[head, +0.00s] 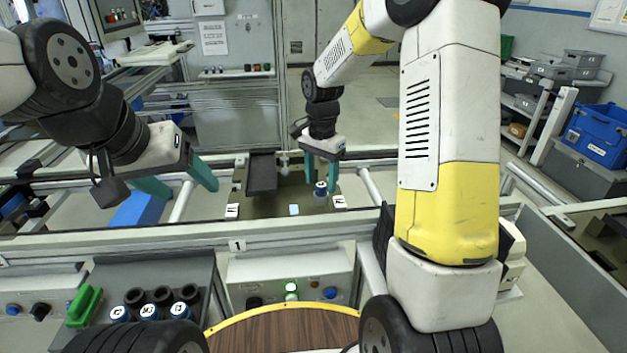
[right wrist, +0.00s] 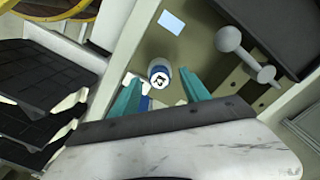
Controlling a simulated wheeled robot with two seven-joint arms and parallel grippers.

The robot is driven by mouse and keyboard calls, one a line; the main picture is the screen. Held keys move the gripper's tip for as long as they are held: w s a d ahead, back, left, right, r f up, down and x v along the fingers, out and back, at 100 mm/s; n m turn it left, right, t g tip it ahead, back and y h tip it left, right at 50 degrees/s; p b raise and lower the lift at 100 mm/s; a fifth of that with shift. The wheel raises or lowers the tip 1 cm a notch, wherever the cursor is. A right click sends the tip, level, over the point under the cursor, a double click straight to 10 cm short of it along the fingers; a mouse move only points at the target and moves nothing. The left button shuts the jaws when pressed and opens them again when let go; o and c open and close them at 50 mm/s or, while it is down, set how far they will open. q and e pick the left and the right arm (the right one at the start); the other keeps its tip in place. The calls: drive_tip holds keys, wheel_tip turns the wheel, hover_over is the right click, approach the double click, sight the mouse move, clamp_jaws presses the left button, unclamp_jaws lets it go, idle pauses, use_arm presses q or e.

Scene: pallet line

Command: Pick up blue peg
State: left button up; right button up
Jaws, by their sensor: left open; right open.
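A blue peg (head: 320,192) with a white marked top stands on the olive pallet (head: 270,207) on the line. My right gripper (head: 321,180) points down over it, open, with its green fingers on either side of the peg. In the right wrist view the peg (right wrist: 159,76) shows just beyond and between the open fingertips (right wrist: 157,88); I cannot tell if either finger touches it. My left gripper (head: 180,183) is open and empty above the line at the left. Several other blue pegs with white tops (head: 150,312) stand in a dark holder at the lower left.
On the pallet lie a dark tray (head: 262,174) and a grey dumbbell-shaped part (right wrist: 245,54). A blue block (head: 138,208) is below my left gripper. A button panel (head: 290,278) and a round wooden table top (head: 285,332) are in front.

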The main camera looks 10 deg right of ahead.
drive_tip(key=shift+f, duration=0.3)
clamp_jaws()
drive_tip(key=shift+r, duration=0.1)
